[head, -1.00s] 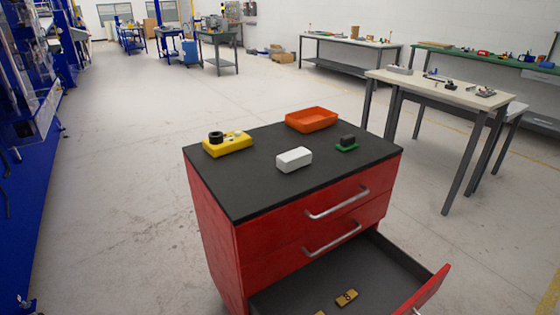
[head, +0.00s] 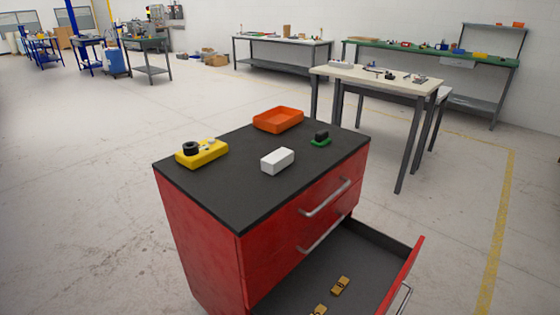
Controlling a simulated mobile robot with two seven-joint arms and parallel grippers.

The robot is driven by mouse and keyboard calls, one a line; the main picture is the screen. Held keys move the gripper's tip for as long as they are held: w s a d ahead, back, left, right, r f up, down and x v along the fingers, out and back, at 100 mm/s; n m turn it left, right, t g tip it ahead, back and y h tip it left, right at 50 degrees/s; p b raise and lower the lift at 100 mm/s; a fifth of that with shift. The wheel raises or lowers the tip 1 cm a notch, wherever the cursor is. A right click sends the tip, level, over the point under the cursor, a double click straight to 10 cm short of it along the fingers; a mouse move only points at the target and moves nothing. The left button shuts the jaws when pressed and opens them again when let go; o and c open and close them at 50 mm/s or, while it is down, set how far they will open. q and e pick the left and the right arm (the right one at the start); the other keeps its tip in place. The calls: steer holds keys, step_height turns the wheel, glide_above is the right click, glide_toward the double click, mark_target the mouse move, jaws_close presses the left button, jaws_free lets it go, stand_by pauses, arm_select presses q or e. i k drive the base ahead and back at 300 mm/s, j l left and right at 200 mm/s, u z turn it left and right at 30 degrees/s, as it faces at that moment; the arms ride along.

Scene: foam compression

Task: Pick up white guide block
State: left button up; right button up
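The white guide block (head: 278,160) lies on the dark top of the red drawer cabinet (head: 215,205), near the middle of its front edge. It is a plain white box shape and nothing touches it. A yellow block with a black ring on it (head: 203,153) is to its left. A green base with a dark block on it (head: 320,139) is to its right. An orange tray (head: 278,119) stands behind it. Neither of my grippers shows in the head view.
The bottom drawer (head: 345,265) is pulled open toward the right, with small brass-coloured pieces (head: 340,286) inside. A light-topped table (head: 375,78) stands behind at right. The floor left of the cabinet is clear.

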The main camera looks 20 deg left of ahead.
mark_target(274, 163)
steer(key=j+z, duration=0.3)
steer(key=j, duration=0.55)
steer(key=j+z, duration=0.3)
steer(key=j, duration=0.55)
steer(key=j+z, duration=0.3)
steer(key=j, duration=0.55)
steer(key=k+j+z, duration=0.1)
steer(key=j+z, duration=0.25)
steer(key=j, duration=0.5)
steer(key=j+z, duration=0.15)
steer(key=j, duration=0.25)
steer(key=k+j+z, duration=0.15)
steer(key=j, duration=0.25)
steer(key=j+z, duration=0.3)
steer(key=j, duration=0.55)
